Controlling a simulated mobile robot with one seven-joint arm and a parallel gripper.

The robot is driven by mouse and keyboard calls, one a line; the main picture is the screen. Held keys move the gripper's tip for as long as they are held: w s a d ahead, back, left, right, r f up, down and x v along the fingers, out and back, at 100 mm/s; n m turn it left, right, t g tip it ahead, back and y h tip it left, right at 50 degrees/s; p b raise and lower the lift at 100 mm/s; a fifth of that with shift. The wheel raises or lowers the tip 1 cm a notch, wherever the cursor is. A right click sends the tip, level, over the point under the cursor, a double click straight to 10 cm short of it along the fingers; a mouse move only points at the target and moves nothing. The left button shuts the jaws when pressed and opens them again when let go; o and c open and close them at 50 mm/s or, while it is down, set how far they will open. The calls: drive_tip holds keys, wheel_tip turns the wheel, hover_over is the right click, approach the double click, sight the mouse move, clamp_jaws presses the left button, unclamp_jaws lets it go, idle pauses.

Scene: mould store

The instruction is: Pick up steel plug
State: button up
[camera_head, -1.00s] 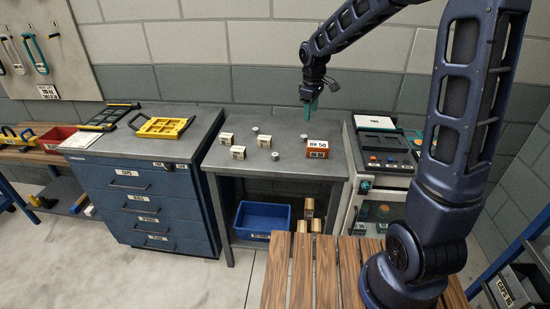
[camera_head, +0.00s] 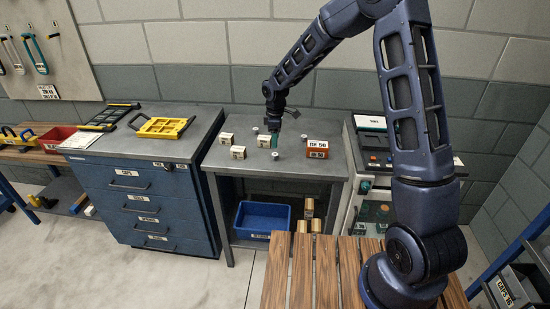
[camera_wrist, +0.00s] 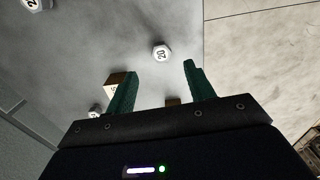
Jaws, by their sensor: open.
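Small grey steel plugs stand on the grey table (camera_head: 222,164): one at the back (camera_head: 255,129), one near the front (camera_head: 275,154) and one to the right (camera_head: 304,137). In the wrist view, a plug marked 20 (camera_wrist: 160,52) shows just beyond and between the fingertips, apart from them. A second plug (camera_wrist: 36,4) is cut by the top edge, and a third (camera_wrist: 95,111) is partly hidden by the left finger. My gripper (camera_head: 274,140) is over the table among the plugs and boxes; its green fingers (camera_wrist: 160,68) are open and empty.
Small cream boxes (camera_head: 238,152) stand around the plugs, one close by my left finger (camera_wrist: 119,80). A blue bin (camera_head: 262,218) is on the shelf below. The front tabletop is mostly clear.

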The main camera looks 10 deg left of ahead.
sight(275, 154)
wheel_tip(275, 154, down, 7)
drive_tip(key=shift+s+a+f, duration=0.1)
drive_tip(key=shift+f, duration=0.1)
drive_tip(key=c, duration=1.1)
